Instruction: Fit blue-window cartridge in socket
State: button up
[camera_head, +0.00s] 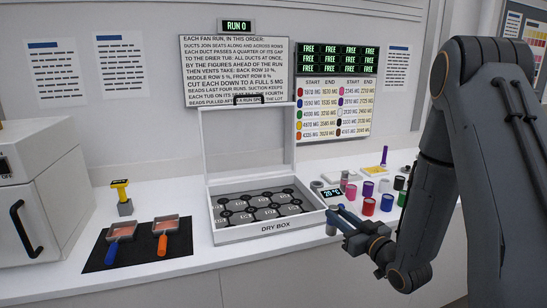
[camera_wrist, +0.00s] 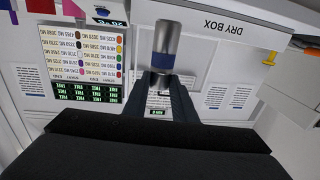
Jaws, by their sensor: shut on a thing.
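My gripper (camera_head: 342,214) is at the front right corner of the open white dry box (camera_head: 272,229). In the wrist view my gripper (camera_wrist: 161,82) is shut on a cylindrical cartridge (camera_wrist: 166,38) with a grey metallic body and a dark blue band near the fingertips. The dry box lid stands up at the back. Inside the box lies a grey tray of hexagonal seats (camera_head: 262,208) with dark round sockets between them.
Several coloured jars (camera_head: 368,206) stand on the counter right of the box, near a small temperature display (camera_head: 331,193). A dark mat (camera_head: 135,245) with two handled trays and a yellow-topped tool (camera_head: 121,190) are left. A white appliance (camera_head: 35,200) stands far left.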

aim_at(331, 230)
jog(key=shift+m+t+h, duration=0.3)
jog(key=shift+m+h, duration=0.4)
jog(key=shift+h, duration=0.2)
jog(key=s+f, duration=0.1)
jog(key=s+f+b, duration=0.1)
jog(key=f, duration=0.1)
jog(key=s+f+b, duration=0.1)
jog(key=s+f, duration=0.1)
jog(key=shift+f, duration=0.25)
jog(key=shift+s+f+h, duration=0.25)
jog(key=shift+s+h, duration=0.05)
jog(key=shift+s, duration=0.15)
